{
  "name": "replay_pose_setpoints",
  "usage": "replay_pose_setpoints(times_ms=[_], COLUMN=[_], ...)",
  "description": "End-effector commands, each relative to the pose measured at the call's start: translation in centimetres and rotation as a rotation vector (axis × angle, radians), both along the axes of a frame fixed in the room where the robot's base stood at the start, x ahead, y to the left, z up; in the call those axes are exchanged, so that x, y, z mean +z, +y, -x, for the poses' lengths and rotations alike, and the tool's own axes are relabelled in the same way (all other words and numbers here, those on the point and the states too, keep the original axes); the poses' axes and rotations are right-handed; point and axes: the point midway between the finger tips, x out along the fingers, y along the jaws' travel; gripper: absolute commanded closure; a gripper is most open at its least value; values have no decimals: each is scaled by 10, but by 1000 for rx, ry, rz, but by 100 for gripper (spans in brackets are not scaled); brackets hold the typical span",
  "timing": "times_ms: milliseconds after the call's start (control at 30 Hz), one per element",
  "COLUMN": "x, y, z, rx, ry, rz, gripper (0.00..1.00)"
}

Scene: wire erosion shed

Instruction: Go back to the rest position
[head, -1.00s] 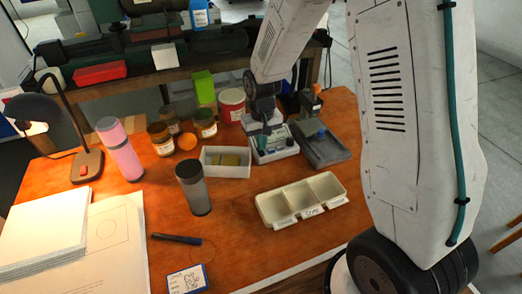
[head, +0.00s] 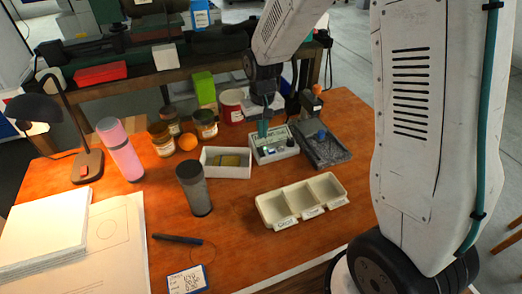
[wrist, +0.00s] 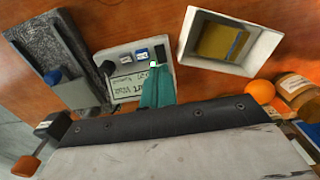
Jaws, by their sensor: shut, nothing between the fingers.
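My gripper (head: 264,129) is at the back middle of the orange-brown table, with its teal fingers shut and empty. It is just above a white device (head: 274,150) with a label, a small display and buttons. In the wrist view the teal fingers (wrist: 156,88) overlap part of the device (wrist: 125,54), hiding some of its face. I cannot tell whether the fingertips touch it.
A dark grey tray (head: 330,152) with a blue knob stands right of the device. A white box (head: 211,171) is left of it. A three-part tray (head: 268,208), dark cup (head: 194,190), pink bottle (head: 121,150) and lamp (head: 38,108) stand nearby.

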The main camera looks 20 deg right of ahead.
Motion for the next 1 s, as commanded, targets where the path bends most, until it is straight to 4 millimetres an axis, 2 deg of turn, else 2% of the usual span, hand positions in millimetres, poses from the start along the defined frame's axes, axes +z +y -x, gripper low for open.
replay_pose_setpoints(times_ms=[267, 367, 467, 667, 800, 1000], x=[0, -5, 14, 68, 106, 148], y=[0, -2, -4, -12, -17, -24], z=[4, 26, 57, 115, 159, 221], rx=[5, 13, 20, 27, 27, 22], ry=[20, 94, 149, 181, 170, 121], rz=[1, 6, 8, 8, 7, 4], gripper=[100, 100, 100, 100, 100, 100])
